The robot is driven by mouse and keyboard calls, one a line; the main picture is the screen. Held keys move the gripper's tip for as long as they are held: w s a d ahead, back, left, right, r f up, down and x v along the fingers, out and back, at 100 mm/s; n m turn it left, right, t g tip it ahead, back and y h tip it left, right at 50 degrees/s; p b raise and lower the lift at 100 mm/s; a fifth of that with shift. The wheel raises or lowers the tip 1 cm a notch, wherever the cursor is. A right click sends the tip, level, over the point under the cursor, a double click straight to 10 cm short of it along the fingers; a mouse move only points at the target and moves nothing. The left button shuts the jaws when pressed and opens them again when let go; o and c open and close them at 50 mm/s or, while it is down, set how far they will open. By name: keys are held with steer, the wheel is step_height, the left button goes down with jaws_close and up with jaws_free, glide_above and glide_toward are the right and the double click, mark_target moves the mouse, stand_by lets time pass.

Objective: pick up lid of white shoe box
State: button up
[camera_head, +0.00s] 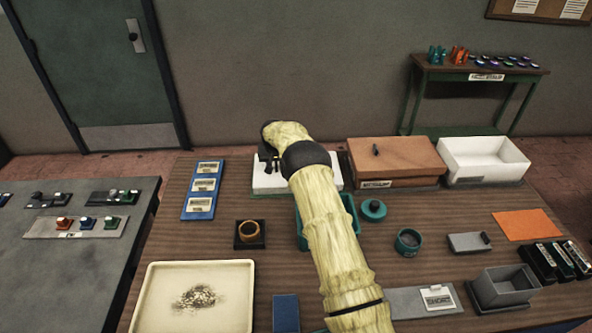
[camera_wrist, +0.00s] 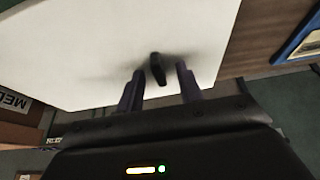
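The white lid (camera_head: 268,181) lies flat at the back of the table, left of the brown box, partly hidden by my arm in the head view. In the wrist view the white lid (camera_wrist: 75,50) fills the upper left, with a small black knob (camera_wrist: 157,68) standing on it. My gripper (camera_wrist: 160,72) is open, with one finger on each side of the knob and gaps visible on both sides. I cannot tell how far the fingertips are above the lid. In the head view my gripper (camera_head: 267,156) is small and dark over the lid. The white shoe box (camera_head: 485,158) stands open at the back right.
The brown box (camera_head: 405,158), with its own black knob, stands between the lid and the white box. A blue labelled board (camera_head: 203,190) is left of the lid. A teal bin (camera_head: 346,222) is under my arm. A cream tray (camera_head: 150,290) is at front left.

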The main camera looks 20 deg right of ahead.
steer(key=shift+c, duration=0.5)
jaws_close()
step_height(320, 180, up, 18)
steer(key=b, duration=0.2)
stand_by(0.5)
